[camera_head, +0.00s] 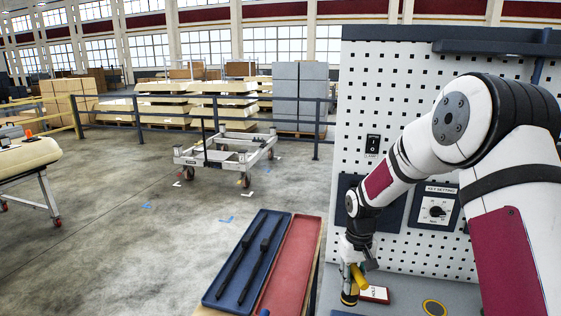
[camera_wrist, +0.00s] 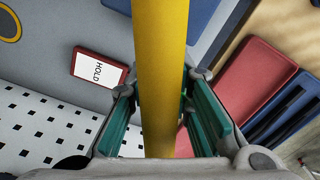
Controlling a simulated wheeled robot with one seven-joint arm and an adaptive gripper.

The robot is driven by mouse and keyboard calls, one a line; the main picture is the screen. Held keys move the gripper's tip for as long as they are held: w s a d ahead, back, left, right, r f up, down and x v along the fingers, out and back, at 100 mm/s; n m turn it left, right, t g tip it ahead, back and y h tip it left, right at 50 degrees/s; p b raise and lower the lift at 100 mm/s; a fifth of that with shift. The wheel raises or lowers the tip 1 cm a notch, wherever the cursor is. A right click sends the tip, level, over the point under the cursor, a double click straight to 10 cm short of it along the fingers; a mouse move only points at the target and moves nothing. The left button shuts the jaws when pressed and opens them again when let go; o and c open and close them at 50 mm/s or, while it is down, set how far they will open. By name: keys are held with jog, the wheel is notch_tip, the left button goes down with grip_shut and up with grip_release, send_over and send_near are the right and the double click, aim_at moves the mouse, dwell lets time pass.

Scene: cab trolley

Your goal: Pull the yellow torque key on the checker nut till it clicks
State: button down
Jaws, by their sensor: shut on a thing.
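The yellow torque key (camera_head: 359,276) shows below my gripper (camera_head: 354,262) at the front of the bench in the head view. In the wrist view the key's yellow bar (camera_wrist: 160,50) runs from the top edge down between the two green finger pads of my gripper (camera_wrist: 158,100). My gripper is shut on this bar. A dark round part with a yellow band (camera_head: 349,296) stands just under the gripper in the head view. I cannot tell whether it is the checker nut. The key's far end is out of the wrist view.
A red-edged HOLD card (camera_head: 375,294) lies on the grey bench beside the key. A yellow ring mark (camera_head: 434,307) is to its right. A white pegboard (camera_head: 400,130) with a KEY SETTING dial (camera_head: 437,210) stands behind. Blue (camera_head: 222,300) and red trays (camera_head: 291,270) are at left.

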jog(key=shift+w+f+m, duration=0.25)
jog(key=shift+w+m, duration=0.25)
jog(key=shift+m, duration=0.5)
